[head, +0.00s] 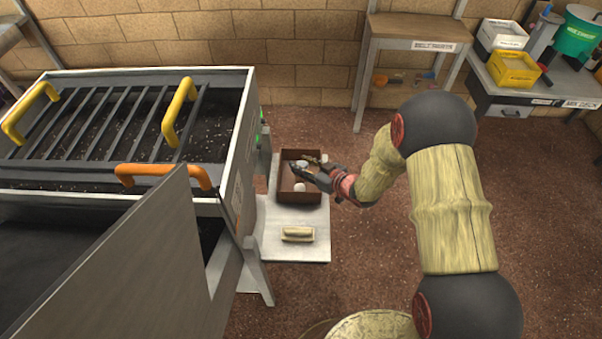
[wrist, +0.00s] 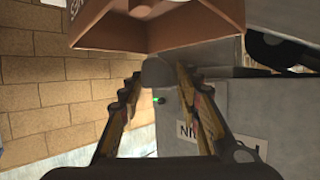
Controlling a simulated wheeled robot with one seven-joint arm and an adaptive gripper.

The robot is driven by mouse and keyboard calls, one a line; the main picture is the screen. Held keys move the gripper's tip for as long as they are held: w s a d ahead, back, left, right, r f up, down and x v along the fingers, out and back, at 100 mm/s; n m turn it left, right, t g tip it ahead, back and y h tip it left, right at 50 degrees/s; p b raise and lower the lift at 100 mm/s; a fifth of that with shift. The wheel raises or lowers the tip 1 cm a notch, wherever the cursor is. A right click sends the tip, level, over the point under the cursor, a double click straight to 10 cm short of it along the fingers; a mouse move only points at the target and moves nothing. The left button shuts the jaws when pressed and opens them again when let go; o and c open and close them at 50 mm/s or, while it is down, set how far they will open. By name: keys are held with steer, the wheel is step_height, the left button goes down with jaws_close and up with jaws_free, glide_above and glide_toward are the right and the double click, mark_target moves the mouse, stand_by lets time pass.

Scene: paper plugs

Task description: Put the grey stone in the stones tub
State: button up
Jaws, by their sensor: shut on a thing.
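The stones tub (head: 287,199) is a brown open box on a pale board in the head view. A whitish stone (head: 299,187) shows inside it. My gripper (head: 303,164) overlaps the tub from the right, with another pale stone between its fingertips. In the wrist view, the fingertips (wrist: 158,79) are shut on the grey stone (wrist: 158,71), which is partly seen between them. The tub's brown wall (wrist: 160,35) with a cut-off label fills the top of that view. How high the gripper is above the tub is hard to tell.
A pale block (head: 298,234) lies on the board in front of the tub. A large grey machine (head: 231,175) with bars and handles stands close on the left. A wooden table (head: 415,32), yellow bin (head: 514,70) and green bucket (head: 577,32) are at the back right.

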mark_target(301, 164)
steer(key=shift+w+a+f+b, duration=0.25)
steer(key=shift+w+f+b, duration=0.15)
steer(key=shift+w+f, duration=0.75)
steer(key=shift+w+f+b, duration=0.15)
steer(key=shift+f+b, duration=0.85)
steer(key=shift+f, duration=0.8)
steer(key=shift+f, duration=0.3)
steer(key=o, duration=1.1)
steer(key=shift+o, duration=0.5)
